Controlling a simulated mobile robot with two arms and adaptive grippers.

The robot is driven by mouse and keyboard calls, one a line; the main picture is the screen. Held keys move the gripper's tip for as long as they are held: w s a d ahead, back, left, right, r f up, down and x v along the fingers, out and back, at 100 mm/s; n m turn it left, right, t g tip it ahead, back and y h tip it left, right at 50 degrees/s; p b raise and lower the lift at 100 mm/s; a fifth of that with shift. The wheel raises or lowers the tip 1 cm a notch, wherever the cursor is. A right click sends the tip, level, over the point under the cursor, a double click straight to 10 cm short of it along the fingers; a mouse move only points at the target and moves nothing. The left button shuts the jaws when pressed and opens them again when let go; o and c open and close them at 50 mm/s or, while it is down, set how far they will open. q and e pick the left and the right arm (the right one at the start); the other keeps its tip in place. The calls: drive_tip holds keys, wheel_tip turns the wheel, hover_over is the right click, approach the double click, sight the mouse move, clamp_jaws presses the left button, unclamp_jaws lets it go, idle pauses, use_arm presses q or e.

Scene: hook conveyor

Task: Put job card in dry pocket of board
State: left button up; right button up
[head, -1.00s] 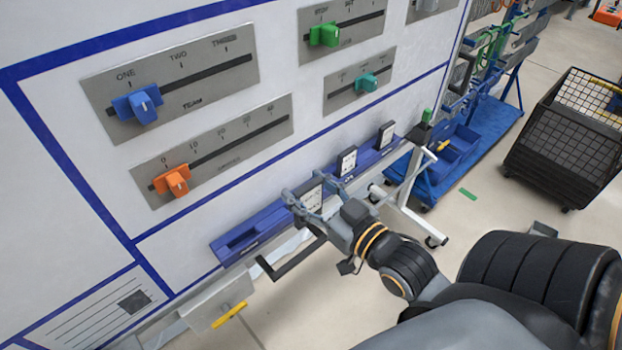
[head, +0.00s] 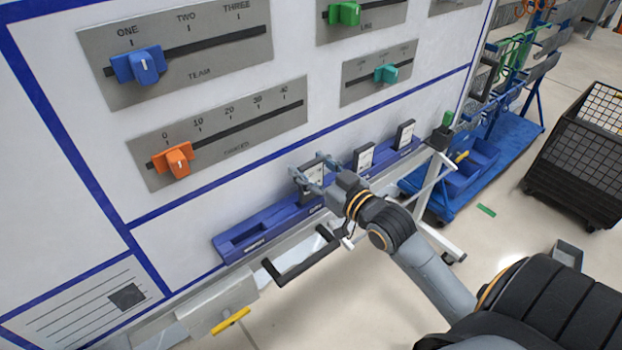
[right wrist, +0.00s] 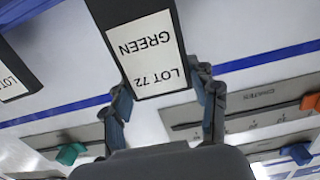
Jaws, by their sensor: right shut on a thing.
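The job card (head: 311,181) is a dark-framed card with a white face. In the right wrist view the card (right wrist: 150,55) reads "LOT 72 GREEN", upside down. My right gripper (head: 315,172) is shut on it, one finger at each side edge. The card is at the blue pocket rail (head: 283,216) along the board's lower part; I cannot tell whether its lower end is in a pocket or just clear. The rail's left pocket (head: 243,236) looks empty. The pocket labels are too small to read, so I cannot tell which is dry. My left gripper is not in view.
Two more cards stand in the rail to the right, a nearer one (head: 363,158) and a farther one (head: 404,134). Sliders with blue (head: 138,66), orange (head: 173,160) and teal (head: 386,73) knobs sit above. A dark handle (head: 300,262) juts out below the rail.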

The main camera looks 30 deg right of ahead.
sight(311, 179)
drive_tip(key=shift+w+f, duration=0.2)
drive_tip(key=shift+f, duration=0.1)
drive_tip(key=f, duration=0.3)
drive_tip(key=shift+w+d+p, duration=0.15)
drive_tip(key=shift+w+p, duration=0.05)
drive_tip(key=shift+p, duration=0.1)
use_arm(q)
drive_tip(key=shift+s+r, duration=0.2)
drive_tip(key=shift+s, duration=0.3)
use_arm(e)
drive_tip(key=shift+f, duration=0.25)
drive_tip(key=shift+f, duration=0.2)
drive_tip(key=o, duration=1.1)
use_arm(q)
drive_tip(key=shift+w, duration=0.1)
use_arm(e)
drive_tip(key=shift+o, duration=0.2)
drive_tip(key=shift+r, duration=0.15)
